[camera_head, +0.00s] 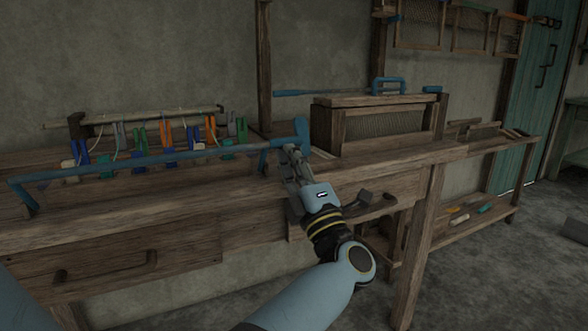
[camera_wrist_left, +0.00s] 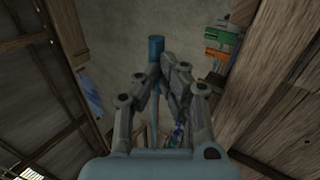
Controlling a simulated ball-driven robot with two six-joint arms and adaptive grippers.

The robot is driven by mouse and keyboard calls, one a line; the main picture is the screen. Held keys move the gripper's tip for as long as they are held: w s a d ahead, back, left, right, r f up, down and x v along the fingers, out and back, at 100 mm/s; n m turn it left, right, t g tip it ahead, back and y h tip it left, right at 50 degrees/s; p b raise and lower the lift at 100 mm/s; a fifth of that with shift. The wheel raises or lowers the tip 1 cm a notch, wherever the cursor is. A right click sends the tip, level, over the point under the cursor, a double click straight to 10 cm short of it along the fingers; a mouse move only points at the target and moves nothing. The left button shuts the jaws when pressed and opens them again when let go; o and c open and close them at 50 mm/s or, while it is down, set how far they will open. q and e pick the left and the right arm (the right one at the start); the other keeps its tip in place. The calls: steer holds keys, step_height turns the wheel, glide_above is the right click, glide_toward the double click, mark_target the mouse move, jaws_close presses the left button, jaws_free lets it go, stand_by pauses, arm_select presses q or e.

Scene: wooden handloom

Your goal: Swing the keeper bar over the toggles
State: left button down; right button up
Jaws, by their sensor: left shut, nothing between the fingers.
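The keeper bar (camera_head: 150,161) is a long blue bar running along the bench front, with bent ends. It lies in front of the row of toggles (camera_head: 168,137), coloured blue, green, orange, grey and white. Its right end has an upright blue tip. My left gripper (camera_head: 290,151) is shut and empty, with its fingertips beside that tip; I cannot tell whether they touch. In the left wrist view a blue rod end (camera_wrist_left: 155,48) shows just beyond the closed fingers (camera_wrist_left: 166,72). My right gripper is not in view.
A wooden box with a mesh front (camera_head: 385,122) stands right of the gripper, with blue-handled tools on top. Drawers with handles (camera_head: 106,265) sit below the bench. A lower shelf (camera_head: 475,218) holds small coloured pieces. Open floor lies at the right.

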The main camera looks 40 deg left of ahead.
arm_select(q)
steer(key=w+a+r+g+h+p, duration=0.1)
steer(key=a+h+p, duration=0.1)
steer(key=p, duration=0.6)
steer(key=a+r+g+h+p, duration=0.2)
steer(key=h+p, duration=0.2)
steer(key=p, duration=0.4)
steer(key=w+a+r+g+h+p, duration=0.1)
steer(key=a+h+p, duration=0.1)
steer(key=p, duration=0.6)
steer(key=shift+w+a+r+h, duration=0.15)
steer(key=shift+w+a+h, duration=0.2)
steer(key=shift+h, duration=0.55)
steer(key=shift+w+a+f+p, duration=0.2)
steer(key=shift+w+a+p, duration=0.05)
steer(key=shift+a+p, duration=0.3)
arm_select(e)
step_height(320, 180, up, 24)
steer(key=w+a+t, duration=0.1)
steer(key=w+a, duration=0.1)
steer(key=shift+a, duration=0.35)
